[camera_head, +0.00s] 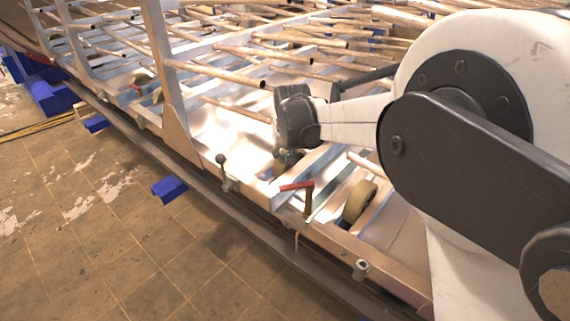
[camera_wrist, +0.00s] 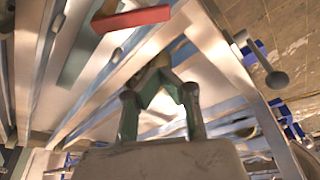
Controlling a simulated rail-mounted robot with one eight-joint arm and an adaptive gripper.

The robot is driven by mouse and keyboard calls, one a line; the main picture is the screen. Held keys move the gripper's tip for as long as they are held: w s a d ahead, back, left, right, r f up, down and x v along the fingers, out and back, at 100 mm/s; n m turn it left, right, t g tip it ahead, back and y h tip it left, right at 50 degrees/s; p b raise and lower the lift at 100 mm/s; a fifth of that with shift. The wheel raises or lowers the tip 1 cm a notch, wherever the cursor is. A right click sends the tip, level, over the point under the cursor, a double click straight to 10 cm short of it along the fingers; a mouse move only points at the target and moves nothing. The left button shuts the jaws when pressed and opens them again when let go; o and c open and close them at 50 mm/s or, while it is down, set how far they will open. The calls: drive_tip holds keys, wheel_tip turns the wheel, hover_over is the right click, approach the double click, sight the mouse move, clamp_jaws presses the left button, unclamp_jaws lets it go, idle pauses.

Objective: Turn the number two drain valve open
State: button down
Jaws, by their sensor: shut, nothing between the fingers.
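A drain valve with a red lever handle (camera_head: 297,186) sits on the near side of the chamber frame, right of centre in the head view. The red handle also shows at the top of the wrist view (camera_wrist: 131,18). No number is readable on it. My gripper (camera_head: 284,162) is just behind and above this handle in the head view, with its fingertips partly hidden. In the wrist view my gripper (camera_wrist: 157,74) has its fingers drawn together and empty, apart from the red handle. Another small red part (camera_head: 137,86) shows farther back at the left.
A lever with a ball knob (camera_head: 221,160) stands on the frame edge, left of the red handle; its knob also shows in the wrist view (camera_wrist: 276,80). A roller wheel (camera_head: 359,202) sits to the right. Many rods (camera_head: 215,72) project above the frame. The tiled floor (camera_head: 110,240) in front is open.

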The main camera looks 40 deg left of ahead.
sight(282, 177)
drive_tip(key=b+x, duration=0.2)
drive_tip(key=x, duration=0.6)
drive_tip(key=shift+f, duration=0.25)
drive_tip(key=shift+s+d+r+b, duration=0.15)
drive_tip(key=shift+s+d+b, duration=0.15)
drive_tip(key=shift+s+d, duration=0.95)
drive_tip(key=shift+d, duration=0.3)
